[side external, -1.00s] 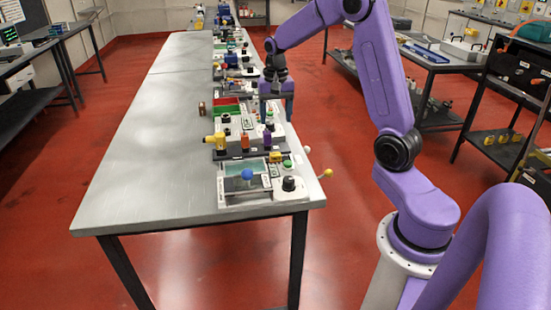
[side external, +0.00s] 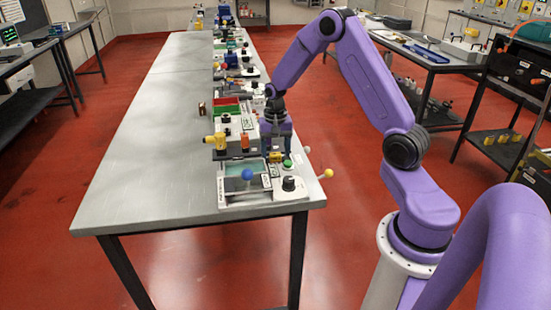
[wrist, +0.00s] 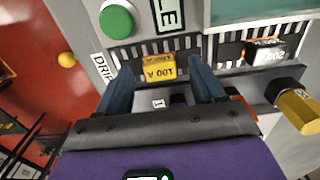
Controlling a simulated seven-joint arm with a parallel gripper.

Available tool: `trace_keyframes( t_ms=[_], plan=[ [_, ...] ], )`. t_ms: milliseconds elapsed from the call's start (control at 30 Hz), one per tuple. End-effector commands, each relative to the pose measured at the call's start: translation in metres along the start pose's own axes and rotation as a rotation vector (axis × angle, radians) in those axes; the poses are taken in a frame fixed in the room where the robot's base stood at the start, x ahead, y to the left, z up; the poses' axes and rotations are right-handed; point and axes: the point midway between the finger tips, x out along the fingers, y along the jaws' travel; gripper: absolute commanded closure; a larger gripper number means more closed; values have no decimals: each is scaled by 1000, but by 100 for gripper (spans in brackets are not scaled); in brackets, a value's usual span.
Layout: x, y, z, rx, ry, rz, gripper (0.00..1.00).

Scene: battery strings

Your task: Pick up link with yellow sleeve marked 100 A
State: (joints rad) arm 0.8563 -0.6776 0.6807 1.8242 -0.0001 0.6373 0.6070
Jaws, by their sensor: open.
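The link with the yellow sleeve marked 100 A (wrist: 159,69) shows in the wrist view, in a slotted strip on the panel, ahead of and between my fingertips. It also shows small in the side view (side external: 275,157). My gripper (wrist: 162,75) is open, with a blue-grey finger on either side of the yellow link and apart from it. In the side view my gripper (side external: 275,148) hangs over the near device, close above the link. I cannot tell the exact height gap.
A black-and-white link marked 200 (wrist: 266,52) sits in a slotted strip to the right. A green button (wrist: 117,20) is close to the left finger. A yellow cylinder (wrist: 299,112) juts out at right. The table (side external: 150,150) is clear on its left side.

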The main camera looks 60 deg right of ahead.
Motion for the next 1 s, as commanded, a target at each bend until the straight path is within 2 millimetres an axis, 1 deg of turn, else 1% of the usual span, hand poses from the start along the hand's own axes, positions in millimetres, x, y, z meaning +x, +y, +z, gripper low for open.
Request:
trace_keyframes(
  t_ms=[67, 267, 300, 367, 400, 467, 500, 833, 1000],
  plan=[
    [4, 0, 0, 0, 0, 0, 32],
    [4, 0, 0, 0, 1, -1, 32],
    [4, 0, 0, 0, 1, -1, 38],
    [4, 0, 0, 0, 1, -1, 58],
    [4, 0, 0, 0, 1, -1, 71],
    [4, 0, 0, 0, 1, -1, 90],
    [4, 0, 0, 0, 1, -1, 95],
    [2, 0, 0, 0, 1, -1, 95],
    [-10, -1, -1, 0, 4, -3, 95]
  ],
)
